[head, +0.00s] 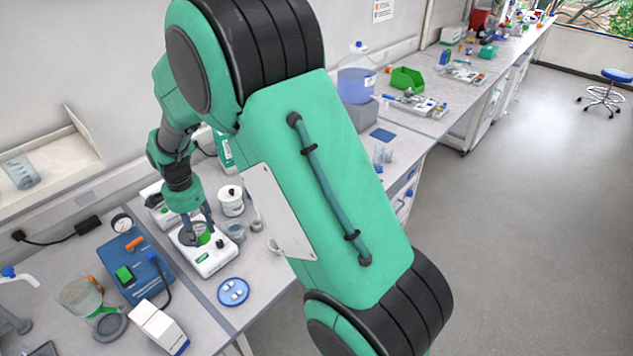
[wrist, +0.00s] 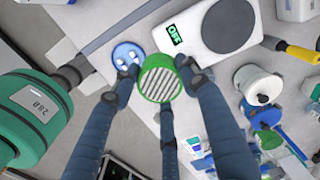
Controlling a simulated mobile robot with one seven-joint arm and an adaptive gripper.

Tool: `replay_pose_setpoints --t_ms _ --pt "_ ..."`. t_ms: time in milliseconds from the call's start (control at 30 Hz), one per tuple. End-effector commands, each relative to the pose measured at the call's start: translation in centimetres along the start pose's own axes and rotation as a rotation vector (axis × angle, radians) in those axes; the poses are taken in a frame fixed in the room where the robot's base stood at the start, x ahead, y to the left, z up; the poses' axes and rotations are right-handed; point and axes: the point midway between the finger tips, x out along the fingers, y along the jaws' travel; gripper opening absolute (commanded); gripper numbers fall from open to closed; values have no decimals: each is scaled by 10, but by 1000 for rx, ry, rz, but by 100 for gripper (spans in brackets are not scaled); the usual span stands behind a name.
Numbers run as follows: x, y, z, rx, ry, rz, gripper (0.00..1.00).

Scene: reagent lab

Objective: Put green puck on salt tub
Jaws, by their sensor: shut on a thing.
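The green puck (wrist: 160,85) is round with a green rim and a striped grey-and-white face in the wrist view. My gripper (wrist: 157,80) is shut on it, with its dark fingers around the rim. In the head view my gripper (head: 199,232) points down at the white balance, with the green puck (head: 204,238) partly hidden between the fingers. I cannot tell how far the puck is above the balance. A white lidded tub with a black knob (head: 231,201) stands just behind and right of the gripper. No label shows, so I cannot tell whether it is the salt tub.
The white balance (head: 205,262) lies under my gripper. A blue dish (head: 233,291) with small white pieces sits in front of it. A blue device (head: 136,265) stands at left. A small grey tub (head: 235,232) sits right of the balance, near other small vessels.

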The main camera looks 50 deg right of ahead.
Motion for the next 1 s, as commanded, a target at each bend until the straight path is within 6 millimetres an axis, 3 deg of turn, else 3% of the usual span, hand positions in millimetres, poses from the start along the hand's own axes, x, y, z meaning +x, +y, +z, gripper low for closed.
replay_pose_setpoints --t_ms 100,467,1000 --pt "-1 11 -38 59 0 0 16" --pt "-1 53 -140 220 0 -1 16" --pt "1 151 -278 465 0 0 16"
